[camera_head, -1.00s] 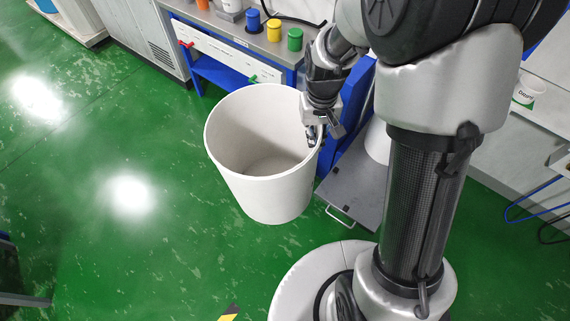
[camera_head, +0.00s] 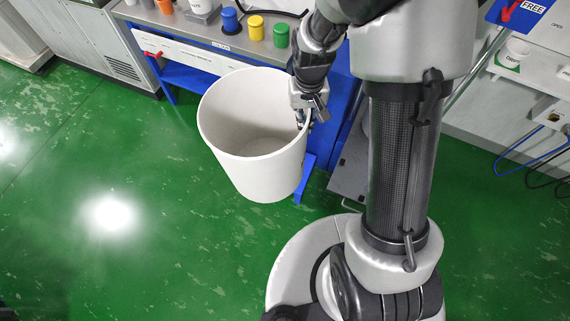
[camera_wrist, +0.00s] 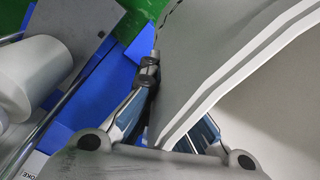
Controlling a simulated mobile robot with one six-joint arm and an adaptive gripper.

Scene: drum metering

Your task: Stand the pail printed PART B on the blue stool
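A large white open pail (camera_head: 253,170) is at the middle of the head view, upright or nearly so and empty inside. No print shows on the side facing the camera. My gripper (camera_head: 305,117) is at its right rim, with the fingers on either side of the wall. In the wrist view the pail's wall (camera_wrist: 205,62) passes between my gripper's fingers (camera_wrist: 172,118). I cannot tell whether its base is clear of the floor. A blue piece (camera_head: 307,178) shows just right of the pail; I cannot tell whether it is part of the blue stool.
A grey-topped bench (camera_head: 185,31) with a blue frame stands behind the pail, carrying blue (camera_head: 230,20), yellow (camera_head: 256,27) and green (camera_head: 281,34) containers. A grey plate (camera_head: 350,165) lies behind my arm. Cabinets line the back left. Green floor at left is clear.

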